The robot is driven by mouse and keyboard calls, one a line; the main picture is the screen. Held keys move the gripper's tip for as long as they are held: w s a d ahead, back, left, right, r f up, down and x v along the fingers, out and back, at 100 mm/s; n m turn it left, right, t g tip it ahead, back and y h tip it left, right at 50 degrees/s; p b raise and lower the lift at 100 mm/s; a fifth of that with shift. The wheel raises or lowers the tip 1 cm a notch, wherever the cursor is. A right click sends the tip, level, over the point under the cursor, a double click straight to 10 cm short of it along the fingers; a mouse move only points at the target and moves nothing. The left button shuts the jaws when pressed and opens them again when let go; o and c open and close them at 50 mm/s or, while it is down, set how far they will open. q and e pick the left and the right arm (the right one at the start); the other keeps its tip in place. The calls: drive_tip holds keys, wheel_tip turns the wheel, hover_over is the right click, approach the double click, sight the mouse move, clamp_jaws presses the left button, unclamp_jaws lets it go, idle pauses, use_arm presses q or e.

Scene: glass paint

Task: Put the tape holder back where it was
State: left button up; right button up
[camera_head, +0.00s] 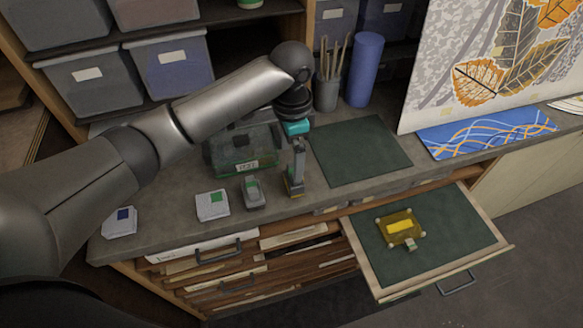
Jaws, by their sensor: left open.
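My left arm reaches in from the left, and its left gripper (297,148) points down over the worktop, open. Right below it an upright grey piece with a yellow-marked foot (294,186) stands on the worktop; I cannot tell whether the fingers touch it. A small grey holder with a green insert (253,194) sits just left of it. I cannot tell for sure which of these is the tape holder. An amber, yellow-centred piece with knobbed corners (400,226) lies in the open drawer (455,262). My right gripper is not in view.
A greenish see-through box (240,158) stands behind, partly hidden by my arm. Pads with green (212,206) and blue (120,222) patches lie left. A brush cup (327,92) and blue roll (366,70) stand at the back. The dark green mat (360,150) is bare.

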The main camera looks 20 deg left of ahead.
sight(291, 171)
use_arm(q)
drive_tip(key=shift+r, duration=1.65)
